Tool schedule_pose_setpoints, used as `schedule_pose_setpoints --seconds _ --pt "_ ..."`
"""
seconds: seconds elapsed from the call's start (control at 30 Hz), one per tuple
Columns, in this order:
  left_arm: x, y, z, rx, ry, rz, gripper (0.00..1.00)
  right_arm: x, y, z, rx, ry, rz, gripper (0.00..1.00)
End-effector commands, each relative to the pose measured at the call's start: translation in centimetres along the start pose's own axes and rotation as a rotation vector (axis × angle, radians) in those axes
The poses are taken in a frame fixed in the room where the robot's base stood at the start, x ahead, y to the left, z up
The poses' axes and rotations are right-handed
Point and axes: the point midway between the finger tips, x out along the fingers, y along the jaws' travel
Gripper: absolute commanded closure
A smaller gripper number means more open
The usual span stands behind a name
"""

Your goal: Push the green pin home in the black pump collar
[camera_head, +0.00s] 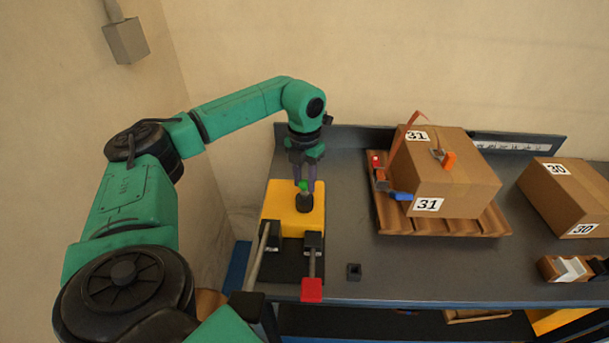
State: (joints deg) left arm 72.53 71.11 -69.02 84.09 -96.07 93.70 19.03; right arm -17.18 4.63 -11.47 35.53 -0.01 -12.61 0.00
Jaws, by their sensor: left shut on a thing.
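The green pin (303,185) stands upright at the top of the black pump collar (305,203), on the yellow block (282,201) of the pump. My left gripper (304,184) points down over the collar, with its two fingers on either side of the pin. It is shut on the green pin. How deep the pin sits in the collar is too small to tell. My right gripper is out of view.
A lever with a red end (312,290) and a grey bar (258,256) lie in front of the yellow block. Cardboard boxes marked 31 (450,180) and 30 (565,195) stand to the right.

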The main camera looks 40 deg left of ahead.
Motion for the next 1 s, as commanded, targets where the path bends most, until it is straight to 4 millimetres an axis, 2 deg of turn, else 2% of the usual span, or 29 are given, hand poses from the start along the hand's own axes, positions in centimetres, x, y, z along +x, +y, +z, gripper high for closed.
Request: schedule_pose_setpoints --seconds 0.73,0.77,0.83,1.0 --pt "1.9 0.0 0.0 0.000 0.001 0.001 1.00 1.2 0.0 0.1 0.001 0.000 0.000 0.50" --pt "1.9 0.0 0.0 0.000 0.001 0.001 0.56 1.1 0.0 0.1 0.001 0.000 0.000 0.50" --pt "1.9 0.0 0.0 0.000 0.001 0.001 0.29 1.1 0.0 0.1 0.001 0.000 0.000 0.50" --pt "1.9 0.0 0.0 0.000 0.001 0.001 0.28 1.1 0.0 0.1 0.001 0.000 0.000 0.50"
